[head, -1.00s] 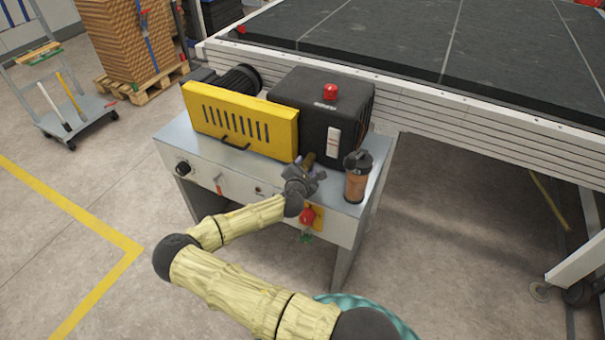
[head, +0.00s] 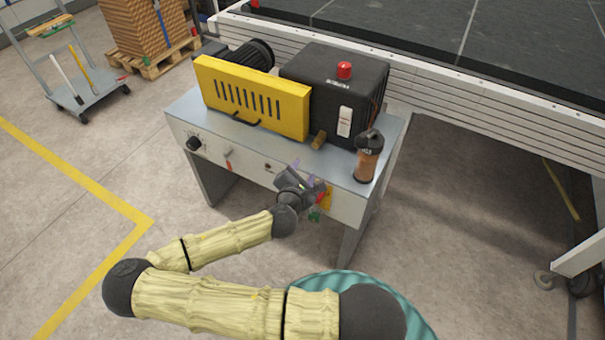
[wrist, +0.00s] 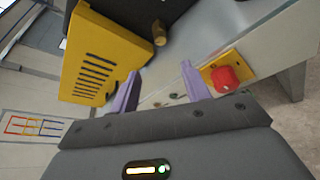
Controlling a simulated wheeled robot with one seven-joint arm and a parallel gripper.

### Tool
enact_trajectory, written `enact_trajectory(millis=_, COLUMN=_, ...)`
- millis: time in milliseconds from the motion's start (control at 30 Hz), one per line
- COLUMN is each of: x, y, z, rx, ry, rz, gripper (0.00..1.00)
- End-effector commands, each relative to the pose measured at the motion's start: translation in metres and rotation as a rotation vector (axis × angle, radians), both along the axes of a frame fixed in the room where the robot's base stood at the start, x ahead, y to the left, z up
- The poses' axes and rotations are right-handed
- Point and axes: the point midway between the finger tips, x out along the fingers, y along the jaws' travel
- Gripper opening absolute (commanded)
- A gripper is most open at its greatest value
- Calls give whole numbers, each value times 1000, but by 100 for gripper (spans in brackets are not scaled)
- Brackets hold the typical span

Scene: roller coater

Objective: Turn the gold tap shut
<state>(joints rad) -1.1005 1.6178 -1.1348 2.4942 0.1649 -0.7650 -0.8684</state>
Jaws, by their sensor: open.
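The gold tap (head: 319,140) is a small brass stub on the tabletop, by the front of the black housing and near the right end of the yellow guard. It also shows in the wrist view (wrist: 159,34), beyond my fingers. My gripper (head: 308,179) is open and empty, in front of the cabinet's front edge. It is apart from the tap, nearer to me and lower in the head view. In the wrist view its two purple fingers (wrist: 161,84) are spread, with the tap past the gap between them. I cannot tell the tap's turn position.
A red emergency button (wrist: 225,77) on a yellow plate sits close to my right finger in the wrist view. A brown canister (head: 367,160) stands right of the tap. The yellow guard (head: 252,98) and black housing (head: 332,90) bound the tabletop behind.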

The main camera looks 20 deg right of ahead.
Motion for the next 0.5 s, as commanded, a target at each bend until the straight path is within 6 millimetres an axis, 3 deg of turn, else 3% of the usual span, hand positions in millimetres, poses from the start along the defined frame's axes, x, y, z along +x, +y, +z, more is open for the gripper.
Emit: enact_trajectory(millis=500, x=-9, y=4, z=2, rx=10, ry=0, rz=-12, gripper=47)
